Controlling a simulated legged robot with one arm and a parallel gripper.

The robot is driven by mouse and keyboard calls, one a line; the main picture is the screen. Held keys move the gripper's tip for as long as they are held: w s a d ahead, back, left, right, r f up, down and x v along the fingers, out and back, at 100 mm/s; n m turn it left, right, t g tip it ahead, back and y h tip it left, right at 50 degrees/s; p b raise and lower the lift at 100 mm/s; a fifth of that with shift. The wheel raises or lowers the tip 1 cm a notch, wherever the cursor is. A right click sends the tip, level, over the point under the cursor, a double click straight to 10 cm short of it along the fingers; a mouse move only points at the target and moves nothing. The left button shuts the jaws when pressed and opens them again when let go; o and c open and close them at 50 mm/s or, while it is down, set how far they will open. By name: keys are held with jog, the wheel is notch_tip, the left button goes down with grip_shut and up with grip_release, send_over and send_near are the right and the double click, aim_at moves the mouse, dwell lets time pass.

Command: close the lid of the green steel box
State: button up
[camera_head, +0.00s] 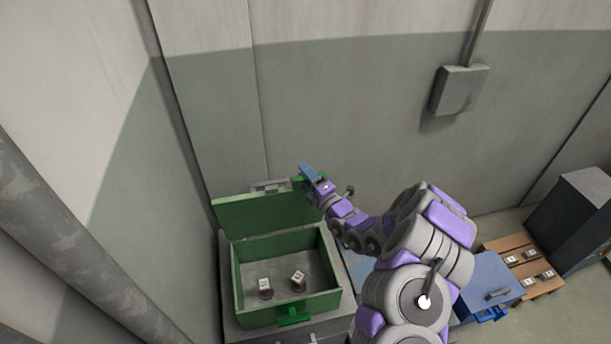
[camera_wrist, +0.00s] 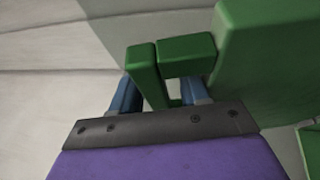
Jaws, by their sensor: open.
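The green steel box (camera_head: 258,314) stands at the lower middle of the head view. Its lid (camera_head: 262,212) is raised upright at the back, near the wall. My gripper (camera_head: 306,172) is at the lid's upper right corner, with its jaws open. In the wrist view, my gripper's blue fingers (camera_wrist: 165,92) stand on either side of a green handle piece (camera_wrist: 187,52) beside the lid (camera_wrist: 268,75). The fingertips are partly hidden behind the green piece, so I cannot tell whether they touch it.
Two small items with white labels (camera_head: 298,281) lie inside the box. A green catch (camera_head: 293,317) is on its front. A blue case (camera_head: 490,278) and a wooden pallet (camera_head: 543,284) with several labelled items are at right. The wall closely backs the lid.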

jog(key=shift+w+a, duration=0.1)
grip_shut()
dwell(0.4)
